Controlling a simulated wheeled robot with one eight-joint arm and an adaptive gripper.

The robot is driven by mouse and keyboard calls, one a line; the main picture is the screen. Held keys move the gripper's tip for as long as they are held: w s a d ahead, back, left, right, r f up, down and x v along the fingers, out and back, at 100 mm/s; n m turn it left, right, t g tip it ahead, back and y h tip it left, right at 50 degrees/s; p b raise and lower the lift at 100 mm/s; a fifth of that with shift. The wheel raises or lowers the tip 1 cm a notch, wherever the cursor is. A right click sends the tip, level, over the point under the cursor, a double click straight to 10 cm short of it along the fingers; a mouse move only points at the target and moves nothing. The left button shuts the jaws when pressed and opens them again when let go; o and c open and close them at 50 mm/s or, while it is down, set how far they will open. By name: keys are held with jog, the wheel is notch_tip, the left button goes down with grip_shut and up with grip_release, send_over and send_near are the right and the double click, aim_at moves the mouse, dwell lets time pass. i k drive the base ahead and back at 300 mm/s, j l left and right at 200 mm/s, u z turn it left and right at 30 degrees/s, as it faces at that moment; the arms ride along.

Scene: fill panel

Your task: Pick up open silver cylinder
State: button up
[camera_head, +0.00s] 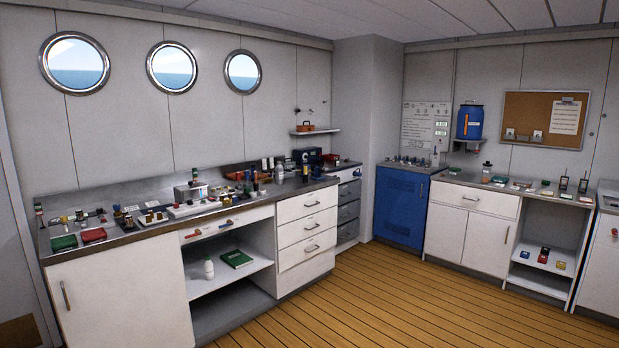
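My gripper is not in view. Many small items crowd the long left counter (150,232), and at this size I cannot surely tell which one is the open silver cylinder. A small greyish upright cylinder (279,174) stands near the counter's right end, beside several dark and pale upright pieces. Whether its top is open cannot be made out.
White drawers (307,233) and an open shelf with a white bottle (208,268) and green book (236,258) are under the counter. A blue cabinet (402,207) and a white cupboard (470,227) stand right. The wooden floor (400,300) is clear.

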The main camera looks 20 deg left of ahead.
aim_at(280, 169)
jog(key=i+j+u, duration=0.15)
jog(key=i+u, duration=0.2)
jog(key=i, duration=0.45)
jog(key=i+u, duration=0.35)
jog(key=i, duration=0.4)
